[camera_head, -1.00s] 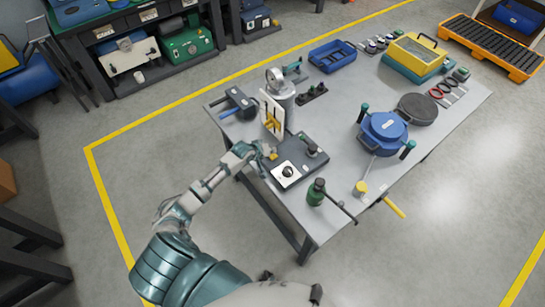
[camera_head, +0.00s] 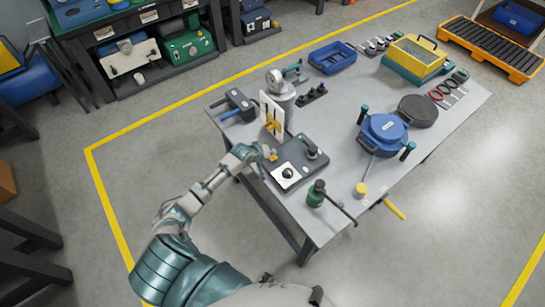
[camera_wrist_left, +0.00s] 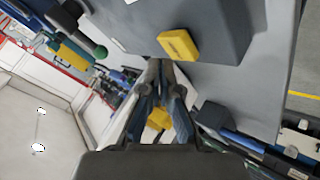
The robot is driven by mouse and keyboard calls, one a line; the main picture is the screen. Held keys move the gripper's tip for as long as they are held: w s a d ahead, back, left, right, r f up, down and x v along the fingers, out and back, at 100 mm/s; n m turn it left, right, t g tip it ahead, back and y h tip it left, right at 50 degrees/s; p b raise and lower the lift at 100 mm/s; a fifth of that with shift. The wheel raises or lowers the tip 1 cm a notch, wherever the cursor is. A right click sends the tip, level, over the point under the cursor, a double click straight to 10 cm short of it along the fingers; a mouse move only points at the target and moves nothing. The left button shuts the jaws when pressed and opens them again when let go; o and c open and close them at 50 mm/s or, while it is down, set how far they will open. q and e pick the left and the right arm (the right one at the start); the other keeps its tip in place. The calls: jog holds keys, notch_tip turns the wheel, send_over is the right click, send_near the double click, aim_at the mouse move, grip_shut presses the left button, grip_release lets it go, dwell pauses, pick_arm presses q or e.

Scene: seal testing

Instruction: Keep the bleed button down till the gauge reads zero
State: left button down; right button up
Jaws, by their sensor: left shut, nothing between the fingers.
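The yellow button (camera_head: 272,157) is on the left edge of a dark box (camera_head: 310,160) near the table's left front edge. In the left wrist view, the yellow button (camera_wrist_left: 178,45) sits on the grey box, just past my fingertips. My left gripper (camera_head: 262,155) is shut and empty beside the button; I cannot tell whether it touches it. The fingers also show in the left wrist view (camera_wrist_left: 160,68). The round gauge (camera_head: 274,78) stands on a grey cylinder behind a white panel (camera_head: 272,104); its reading is too small to make out. My right gripper is not in view.
A yellow piece (camera_head: 271,124) is on the white panel. The box top carries a white plate with a black knob (camera_head: 287,173). The bare tabletop (camera_head: 340,170) lies between.

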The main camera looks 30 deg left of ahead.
pick_arm(q)
jog(key=shift+f, duration=0.3)
jog(key=shift+s+f, duration=0.1)
jog(key=shift+f, duration=0.5)
dwell(2.0)
dwell(2.4)
jog(key=shift+r+p, duration=1)
jog(key=shift+p, duration=0.2)
jog(key=shift+r, duration=0.1)
notch_tip(320, 180, up, 5)
jog(key=p, duration=0.5)
jog(key=shift+p, duration=0.3)
jog(key=shift+d, duration=0.1)
